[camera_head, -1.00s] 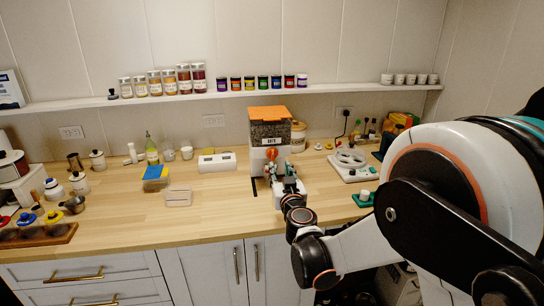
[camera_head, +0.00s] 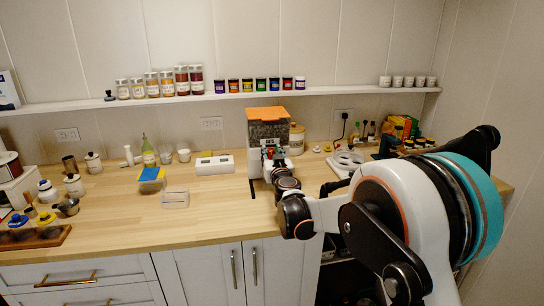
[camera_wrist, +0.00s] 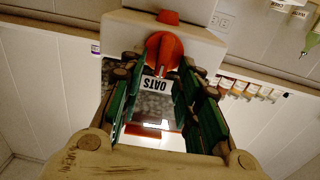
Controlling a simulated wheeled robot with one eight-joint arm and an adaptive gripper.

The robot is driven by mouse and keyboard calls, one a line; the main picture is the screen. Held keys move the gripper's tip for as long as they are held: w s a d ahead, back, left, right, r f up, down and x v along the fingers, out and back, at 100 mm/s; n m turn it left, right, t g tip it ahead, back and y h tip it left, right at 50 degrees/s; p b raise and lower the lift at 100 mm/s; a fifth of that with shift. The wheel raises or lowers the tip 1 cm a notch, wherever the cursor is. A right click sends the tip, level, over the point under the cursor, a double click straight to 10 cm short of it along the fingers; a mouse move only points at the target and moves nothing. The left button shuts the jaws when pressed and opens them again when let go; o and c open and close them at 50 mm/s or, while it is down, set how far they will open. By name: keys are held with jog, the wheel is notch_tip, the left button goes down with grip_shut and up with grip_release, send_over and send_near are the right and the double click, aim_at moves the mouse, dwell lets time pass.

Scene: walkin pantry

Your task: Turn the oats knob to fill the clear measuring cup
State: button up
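The oats dispenser (camera_head: 268,128) stands on the counter, with an orange lid, a clear hopper of oats and a white body. In the upside-down wrist view, its orange knob (camera_wrist: 165,56) is beside the OATS label (camera_wrist: 157,84). My gripper (camera_head: 269,158) is in front of the dispenser at knob height. In the wrist view, my gripper (camera_wrist: 169,62) has its green-padded fingers spread, with the knob between or just beyond the fingertips; contact cannot be made out. I cannot make out the clear measuring cup; my gripper and wrist cover the dispenser's lower front in the head view.
A white two-slot box (camera_head: 215,165) stands left of the dispenser, and a clear lidded jar (camera_head: 297,140) is behind it on the right. A white appliance (camera_head: 347,161) is farther right. The counter (camera_head: 220,215) in front is mostly clear. A shelf (camera_head: 340,94) with jars runs above.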

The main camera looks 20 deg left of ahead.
jog(key=shift+c, duration=0.6)
grip_shut()
jog(key=shift+d+m, duration=0.1)
jog(key=shift+m, duration=0.2)
